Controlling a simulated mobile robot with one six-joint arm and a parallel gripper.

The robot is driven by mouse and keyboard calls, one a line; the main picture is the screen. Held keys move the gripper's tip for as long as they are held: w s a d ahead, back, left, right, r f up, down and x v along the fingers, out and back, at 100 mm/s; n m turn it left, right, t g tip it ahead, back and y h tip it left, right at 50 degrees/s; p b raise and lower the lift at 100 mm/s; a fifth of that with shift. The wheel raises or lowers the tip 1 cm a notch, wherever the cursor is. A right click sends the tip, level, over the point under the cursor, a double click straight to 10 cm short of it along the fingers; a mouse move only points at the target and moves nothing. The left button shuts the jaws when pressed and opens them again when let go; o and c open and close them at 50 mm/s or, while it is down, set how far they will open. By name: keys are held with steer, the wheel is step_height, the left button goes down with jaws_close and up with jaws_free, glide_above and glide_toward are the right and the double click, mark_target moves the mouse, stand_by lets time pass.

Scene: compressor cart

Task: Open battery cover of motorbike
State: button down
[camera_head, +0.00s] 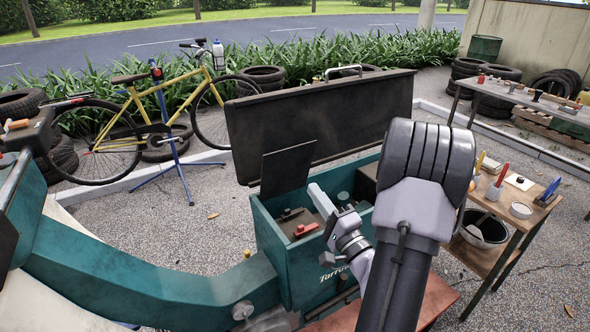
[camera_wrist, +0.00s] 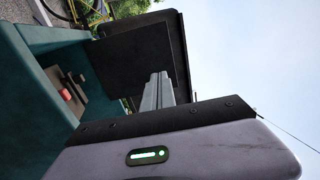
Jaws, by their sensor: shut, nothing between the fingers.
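A teal box (camera_head: 268,240) on the machine stands open at the top. A small dark square cover (camera_head: 288,166) is raised nearly upright at its left back edge; it also shows in the wrist view (camera_wrist: 125,58). Inside the box is a battery with a red terminal cap (camera_head: 306,229), also visible in the wrist view (camera_wrist: 66,95). My gripper (camera_head: 314,188) is above the box opening, just right of the raised cover. Its fingers (camera_wrist: 160,82) are together and empty, in front of the cover's face in the wrist view. Whether they touch it I cannot tell.
A large dark lid (camera_head: 335,115) stands raised behind the box. A wooden side table (camera_head: 520,205) with tools is on the right. A yellow bicycle (camera_head: 150,110) on a blue stand is at the back left. A teal curved frame (camera_head: 130,285) runs along the front left.

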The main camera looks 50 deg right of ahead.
mark_target(289, 152)
steer(key=p+x, duration=0.2)
steer(key=x, duration=0.8)
steer(key=shift+w, duration=0.25)
steer(key=w+r+p, duration=0.1)
steer(key=p, duration=0.1)
steer(key=g+p, duration=0.1)
steer(key=p, duration=0.2)
steer(key=w+r+g+p, duration=0.1)
steer(key=p, duration=0.1)
steer(key=shift+w+d+r+y+p, duration=0.3)
steer(key=shift+w+r+p, duration=0.05)
steer(key=shift+p, duration=0.05)
steer(key=shift+g, duration=0.4)
steer(key=x, duration=0.2)
steer(key=f+b+x, duration=0.1)
steer(key=x, duration=0.2)
steer(key=shift+d, duration=0.1)
